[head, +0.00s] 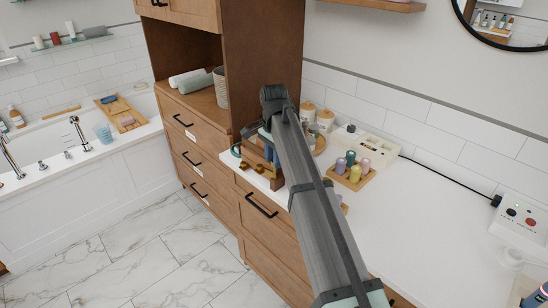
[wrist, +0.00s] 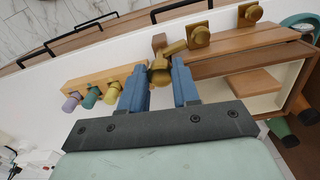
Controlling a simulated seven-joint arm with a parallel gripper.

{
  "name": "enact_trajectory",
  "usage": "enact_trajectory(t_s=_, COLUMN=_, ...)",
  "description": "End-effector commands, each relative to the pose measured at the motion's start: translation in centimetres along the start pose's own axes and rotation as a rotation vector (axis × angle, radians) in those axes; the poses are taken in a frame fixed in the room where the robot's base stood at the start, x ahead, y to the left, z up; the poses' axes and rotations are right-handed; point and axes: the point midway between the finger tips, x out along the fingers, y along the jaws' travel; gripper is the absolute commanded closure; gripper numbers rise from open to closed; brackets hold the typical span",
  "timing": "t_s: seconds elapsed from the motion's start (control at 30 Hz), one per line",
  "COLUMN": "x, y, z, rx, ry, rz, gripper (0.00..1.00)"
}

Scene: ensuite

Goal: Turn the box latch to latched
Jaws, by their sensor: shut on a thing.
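The wooden box (wrist: 215,64) lies at the right of the wrist view, with an open side showing a pale interior. In the head view the box (head: 258,178) stands at the near left end of the white counter, partly hidden by my arm. The brass box latch (wrist: 176,48) runs slantwise from a square brass plate on the box to a rounded end between my fingers. My gripper (wrist: 160,78) has its blue fingers on either side of that end, shut on it. In the head view my gripper (head: 268,148) is mostly hidden at the box.
The right counter is largely clear.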

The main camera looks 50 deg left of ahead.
Motion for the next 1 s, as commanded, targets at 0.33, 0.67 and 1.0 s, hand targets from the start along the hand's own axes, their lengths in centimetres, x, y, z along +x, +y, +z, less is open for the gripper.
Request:
enact_trajectory(t_s=0.33, x=-0.02, y=-0.03, z=-0.02, rx=0.063, ry=0.001, rz=0.0, gripper=1.0)
enact_trajectory(t_s=0.67, x=-0.02, y=-0.03, z=-0.02, rx=0.064, ry=0.001, rz=0.0, gripper=1.0)
enact_trajectory(t_s=1.0, x=-0.01, y=-0.03, z=-0.01, rx=0.064, ry=0.0, rz=0.0, gripper=0.44)
